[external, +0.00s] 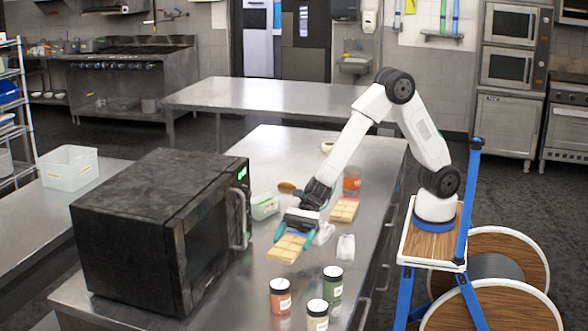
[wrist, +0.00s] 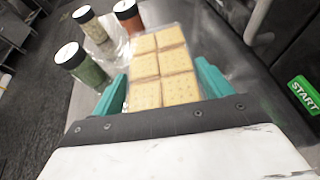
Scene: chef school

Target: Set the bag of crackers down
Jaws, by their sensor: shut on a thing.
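The bag of crackers (external: 287,248) is a clear pack of square, pale golden crackers. My gripper (external: 296,235) is shut on it by its near end, low over the steel counter (external: 262,272) to the right of the microwave. In the wrist view the bag (wrist: 162,68) extends forward between the teal fingers of my gripper (wrist: 161,88), one on each side. I cannot tell whether the bag touches the counter.
A black microwave (external: 150,228) stands close on the left. Jars with orange (external: 280,296), green (external: 332,285) and pale (external: 317,316) contents stand in front. A small white bag (external: 345,248) is to the right. Another cracker pack (external: 344,210) lies behind.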

